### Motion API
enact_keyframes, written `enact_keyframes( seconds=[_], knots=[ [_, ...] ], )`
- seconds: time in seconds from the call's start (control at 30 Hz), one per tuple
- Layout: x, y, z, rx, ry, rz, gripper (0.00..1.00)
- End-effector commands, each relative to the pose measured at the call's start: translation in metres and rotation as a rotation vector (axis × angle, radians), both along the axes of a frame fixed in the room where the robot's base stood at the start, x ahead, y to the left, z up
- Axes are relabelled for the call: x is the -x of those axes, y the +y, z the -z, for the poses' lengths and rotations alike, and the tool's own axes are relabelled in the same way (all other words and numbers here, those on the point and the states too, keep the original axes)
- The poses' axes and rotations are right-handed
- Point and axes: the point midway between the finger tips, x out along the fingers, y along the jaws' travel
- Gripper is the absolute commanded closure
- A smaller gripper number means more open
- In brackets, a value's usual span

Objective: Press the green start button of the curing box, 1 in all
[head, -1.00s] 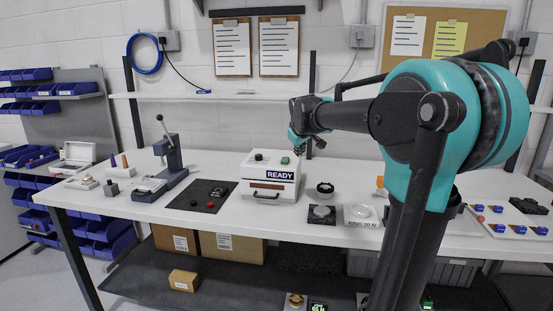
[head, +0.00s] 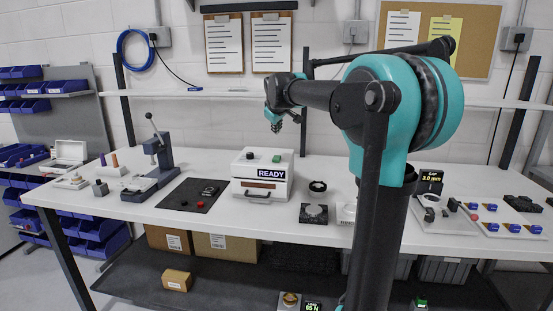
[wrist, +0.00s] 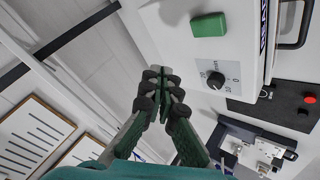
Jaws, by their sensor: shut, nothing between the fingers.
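The curing box (head: 240,172) is a white box on the table with a READY display (head: 271,173) and a handle on its front. Its green start button (head: 277,158) is on top, and a black knob (head: 250,156) sits to the left of it. My gripper (head: 276,126) is in the air above the box top, apart from the button. In the wrist view my gripper (wrist: 165,75) has its fingertips together and empty. The green button (wrist: 208,25) shows up and right of the fingertips, and the dial knob (wrist: 215,80) shows below the button.
A hand press (head: 160,155) and a black mat (head: 197,196) with small parts stand left of the box. A black ring (head: 317,186) and a dark square fixture (head: 314,213) stand to its right. A shelf edge (head: 230,95) runs behind. The air around the gripper looks clear.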

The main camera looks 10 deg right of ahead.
Motion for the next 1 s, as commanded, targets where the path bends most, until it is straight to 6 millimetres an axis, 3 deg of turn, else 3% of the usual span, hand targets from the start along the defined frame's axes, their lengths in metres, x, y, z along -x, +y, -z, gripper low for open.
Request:
enact_keyframes(
  seconds=[0.53,1.0],
  knots=[
    [0.000,0.000,0.067,0.000,0.000,0.000,1.00],
    [0.000,0.000,0.080,0.000,0.000,0.000,1.00]
  ],
)
